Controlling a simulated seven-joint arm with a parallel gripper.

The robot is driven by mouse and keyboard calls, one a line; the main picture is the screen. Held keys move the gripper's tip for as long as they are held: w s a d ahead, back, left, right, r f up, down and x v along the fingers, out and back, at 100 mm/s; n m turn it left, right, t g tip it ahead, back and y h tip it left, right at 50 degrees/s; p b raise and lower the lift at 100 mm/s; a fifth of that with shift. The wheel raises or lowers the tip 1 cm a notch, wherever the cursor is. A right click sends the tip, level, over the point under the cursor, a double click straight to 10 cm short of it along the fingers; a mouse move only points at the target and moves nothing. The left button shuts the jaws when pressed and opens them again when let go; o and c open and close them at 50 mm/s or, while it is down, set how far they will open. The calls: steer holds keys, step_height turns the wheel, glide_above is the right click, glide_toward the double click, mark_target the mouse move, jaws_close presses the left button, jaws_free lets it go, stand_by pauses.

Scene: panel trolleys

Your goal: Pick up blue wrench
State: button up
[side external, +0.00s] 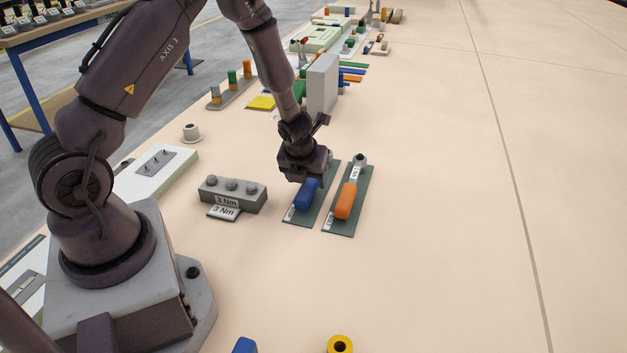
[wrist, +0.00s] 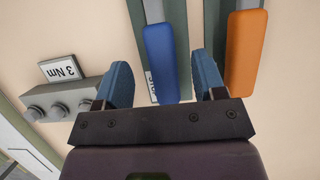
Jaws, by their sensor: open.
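The blue wrench (side external: 307,194) lies on a dark green mat (side external: 299,217), with its blue handle toward the front. My gripper (side external: 307,180) is over the upper part of this wrench and hides its head in the side view. In the wrist view, the blue handle (wrist: 160,55) shows between and beyond my open fingers (wrist: 163,82), with the left finger to its left and the right finger to its right. Whether the fingers are level with the handle I cannot tell. No contact shows.
An orange-handled wrench (side external: 345,201) lies on its own mat close to the right; it also shows in the wrist view (wrist: 245,50). A grey block with knobs and a "3 Nm" label (side external: 232,195) stands to the left. The bench right of the mats is clear.

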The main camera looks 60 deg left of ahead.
mark_target(311, 181)
steer(key=x, duration=0.5)
steer(key=shift+w+a, duration=0.15)
steer(key=shift+w, duration=0.05)
steer(key=shift+c, duration=0.2)
steer(key=shift+r, duration=0.1)
jaws_close()
